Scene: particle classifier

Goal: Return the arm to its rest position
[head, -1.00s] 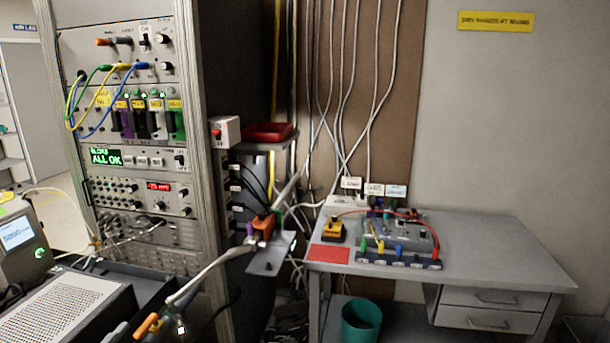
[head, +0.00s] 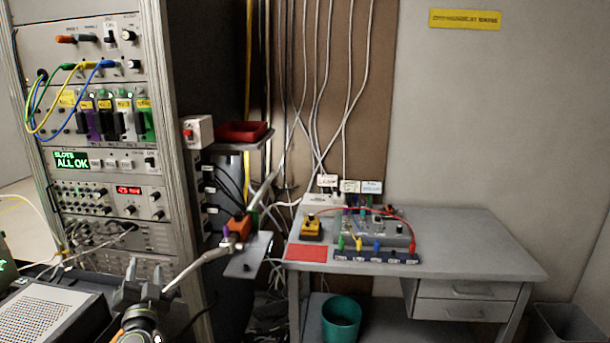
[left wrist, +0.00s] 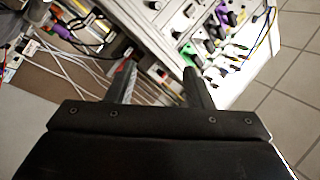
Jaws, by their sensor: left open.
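My left gripper (head: 150,278) is at the lower left of the head view, in front of the rack. In the left wrist view its two dark fingers (left wrist: 158,85) stand apart, with nothing held between them. The left end of a pale rod or cable (head: 195,266) appears beside the gripper in the head view. I cannot tell whether they touch. The rod runs up right to an orange block (head: 240,226) on a grey plate (head: 250,258). My right gripper is not in view.
The instrument rack (head: 165,130) stands at the left, with a "SLOTS ALL OK" display (head: 72,160). A perforated grey unit (head: 40,312) is at the lower left. A grey desk (head: 465,260) with wired devices is at the right, above a teal bin (head: 341,318).

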